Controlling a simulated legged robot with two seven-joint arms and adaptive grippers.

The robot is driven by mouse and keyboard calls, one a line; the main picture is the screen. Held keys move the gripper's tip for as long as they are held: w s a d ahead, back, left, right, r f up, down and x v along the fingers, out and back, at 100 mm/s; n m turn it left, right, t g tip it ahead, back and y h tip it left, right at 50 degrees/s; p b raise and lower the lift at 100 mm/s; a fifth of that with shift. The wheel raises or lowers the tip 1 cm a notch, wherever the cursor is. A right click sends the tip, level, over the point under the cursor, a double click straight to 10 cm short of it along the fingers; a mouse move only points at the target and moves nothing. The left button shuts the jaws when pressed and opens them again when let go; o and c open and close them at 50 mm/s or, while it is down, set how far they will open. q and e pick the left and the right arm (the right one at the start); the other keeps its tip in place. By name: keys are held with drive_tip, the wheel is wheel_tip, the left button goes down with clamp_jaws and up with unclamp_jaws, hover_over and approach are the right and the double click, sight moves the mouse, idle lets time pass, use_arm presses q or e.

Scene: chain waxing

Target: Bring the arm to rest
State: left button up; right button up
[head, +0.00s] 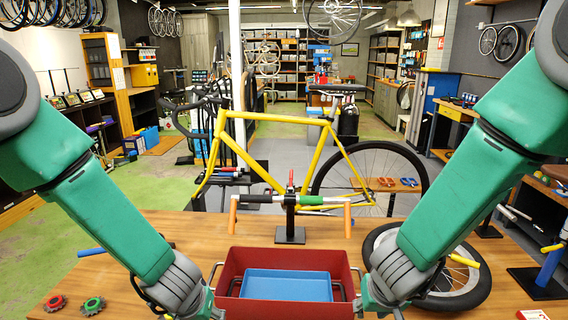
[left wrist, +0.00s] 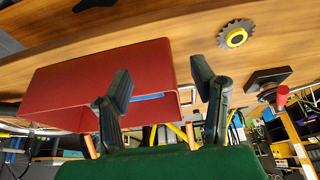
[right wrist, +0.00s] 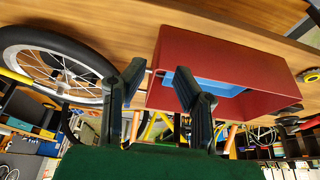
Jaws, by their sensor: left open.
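A red box (head: 285,260) stands at the front middle of the wooden table, with a blue tray (head: 287,285) inside it and a wire handle at each end. My left gripper (head: 212,302) is at the box's left end; in the left wrist view its fingers (left wrist: 160,75) are apart with nothing gripped. My right gripper (head: 366,300) is at the right end; in the right wrist view its fingers (right wrist: 158,76) are apart, close to that end's handle (right wrist: 149,84). I cannot tell whether either touches a handle.
Behind the box, a stand (head: 290,234) holds a bar with orange ends. A wheel (head: 470,283) lies on the table at right. Sprockets (head: 92,305) lie at left. A yellow bicycle (head: 265,117) stands beyond the table.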

use_arm(q)
drive_tip(key=s+a+f+g+y+b, duration=0.1)
drive_tip(key=s+a+f+b, duration=0.4)
drive_tip(key=s+f, duration=0.5)
drive_tip(key=s+a+f+g+y+b, duration=0.1)
drive_tip(key=s+a+f+b, duration=0.35)
drive_tip(key=s+f, duration=0.55)
use_arm(e)
drive_tip(key=s+d+f+n+g+h, duration=0.1)
drive_tip(key=s+d+f, duration=0.4)
drive_tip(key=s+f, duration=0.5)
drive_tip(key=s+d+f+g+h, duration=0.1)
drive_tip(key=s+d+f, duration=0.55)
drive_tip(key=f, duration=0.65)
use_arm(q)
drive_tip(key=s+a+f+g+h+b, duration=0.1)
drive_tip(key=s+f+b, duration=0.3)
drive_tip(key=s, duration=0.7)
drive_tip(key=shift+s+a+f+g+h, duration=0.3)
drive_tip(key=shift+f+g, duration=0.1)
drive_tip(key=shift+f, duration=0.5)
use_arm(e)
drive_tip(key=s+f+g+y, duration=0.1)
drive_tip(key=s+f, duration=0.2)
drive_tip(key=s, duration=0.3)
drive_tip(key=s+a+f+y, duration=0.1)
drive_tip(key=s+f, duration=0.3)
drive_tip(key=s, duration=0.3)
drive_tip(key=shift+s+g, duration=0.3)
drive_tip(key=shift+g, duration=0.1)
